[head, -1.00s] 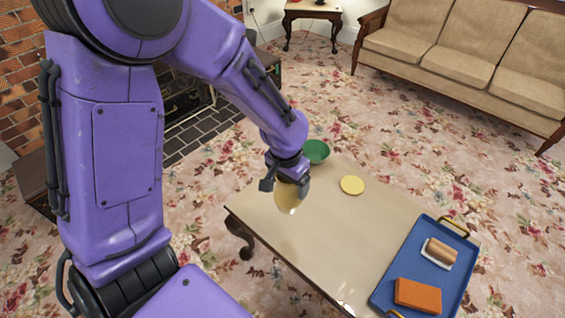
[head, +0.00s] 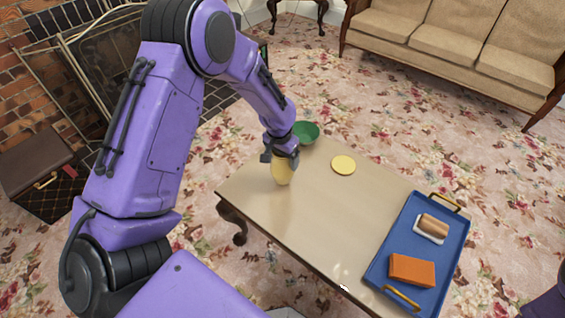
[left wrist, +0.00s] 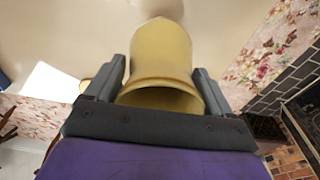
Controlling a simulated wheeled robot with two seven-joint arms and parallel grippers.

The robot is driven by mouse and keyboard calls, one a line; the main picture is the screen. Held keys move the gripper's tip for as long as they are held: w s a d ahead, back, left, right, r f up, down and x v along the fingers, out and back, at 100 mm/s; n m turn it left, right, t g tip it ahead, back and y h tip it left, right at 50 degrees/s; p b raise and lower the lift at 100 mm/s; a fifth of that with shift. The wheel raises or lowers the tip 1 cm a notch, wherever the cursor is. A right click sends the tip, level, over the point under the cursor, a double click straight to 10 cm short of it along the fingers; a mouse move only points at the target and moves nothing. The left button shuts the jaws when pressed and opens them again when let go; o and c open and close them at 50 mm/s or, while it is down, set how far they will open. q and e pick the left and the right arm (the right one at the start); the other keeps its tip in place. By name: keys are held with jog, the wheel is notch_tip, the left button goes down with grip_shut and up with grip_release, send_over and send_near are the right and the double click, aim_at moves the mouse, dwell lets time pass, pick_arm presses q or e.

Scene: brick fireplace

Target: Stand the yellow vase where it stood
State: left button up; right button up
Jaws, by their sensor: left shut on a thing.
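The yellow vase (head: 282,172) is upright at the left far part of the low table (head: 310,215). My left gripper (head: 281,157) is shut on its upper part from above. In the left wrist view the vase (left wrist: 161,60) sits between both fingers, its wide mouth toward the palm. Whether its base touches the tabletop is hard to tell. A flat yellow disc (head: 343,165) lies on the table to the right of the vase. My right gripper is not in view.
A green bowl (head: 306,132) stands at the table's far corner, close behind my left gripper. A blue tray (head: 377,262) on the right holds an orange block (head: 411,270) and a white dish with a brown item (head: 432,228). The table's middle is clear.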

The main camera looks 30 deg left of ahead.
pick_arm(q)
jog(key=shift+f, duration=1.05)
jog(key=o, duration=1.1)
jog(key=shift+f, duration=0.15)
jog(key=shift+o, duration=0.2)
jog(key=r, duration=0.4)
jog(key=s+r+p, duration=0.1)
jog(key=r, duration=0.3)
jog(key=r+p, duration=0.1)
jog(key=r, duration=0.3)
jog(key=shift+s+r, duration=0.2)
jog(key=shift+s, duration=0.05)
jog(key=shift+f, duration=0.1)
